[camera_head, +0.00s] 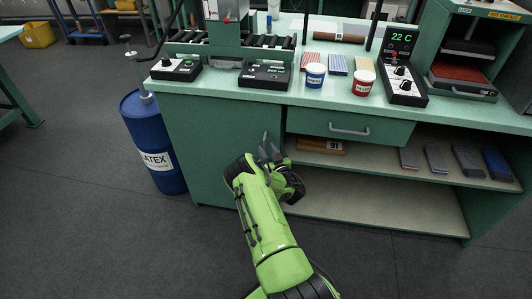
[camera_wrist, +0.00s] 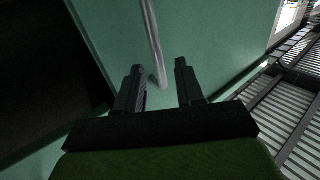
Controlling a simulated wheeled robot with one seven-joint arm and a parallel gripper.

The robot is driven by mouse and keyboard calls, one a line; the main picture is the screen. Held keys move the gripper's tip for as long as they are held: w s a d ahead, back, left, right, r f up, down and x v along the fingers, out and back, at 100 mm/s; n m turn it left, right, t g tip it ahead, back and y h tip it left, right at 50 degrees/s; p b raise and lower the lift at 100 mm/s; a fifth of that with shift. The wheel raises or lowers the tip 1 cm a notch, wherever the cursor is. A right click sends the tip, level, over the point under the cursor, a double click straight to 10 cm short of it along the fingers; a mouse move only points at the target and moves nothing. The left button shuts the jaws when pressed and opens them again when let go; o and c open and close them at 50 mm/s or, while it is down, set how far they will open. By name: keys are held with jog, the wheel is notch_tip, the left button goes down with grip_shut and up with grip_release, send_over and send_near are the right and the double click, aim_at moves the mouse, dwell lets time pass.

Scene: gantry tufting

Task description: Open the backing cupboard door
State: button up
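The green backing cupboard door (camera_head: 210,140) is the flat front at the left of the workbench and looks shut. It also fills much of the wrist view (camera_wrist: 225,40). Its slim metal bar handle (camera_wrist: 154,45) runs down from the top of the wrist view, ending between the fingers in the picture. My gripper (camera_head: 268,147) is at the door's right side in the head view. In the wrist view my gripper (camera_wrist: 158,80) is open, one finger on each side of the handle. I cannot tell whether the fingers reach around it. My gripper hides the handle's lower part in the head view.
A blue latex drum (camera_head: 152,145) stands left of the cupboard. Right of the door are a drawer (camera_head: 345,127) and open shelves (camera_head: 370,205) with several blocks. Control boxes and tubs (camera_head: 315,76) crowd the bench top. Dark floor (camera_head: 100,230) is clear at the left front.

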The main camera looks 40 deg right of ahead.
jog(key=shift+x, duration=0.85)
jog(key=shift+c, duration=0.3)
grip_shut()
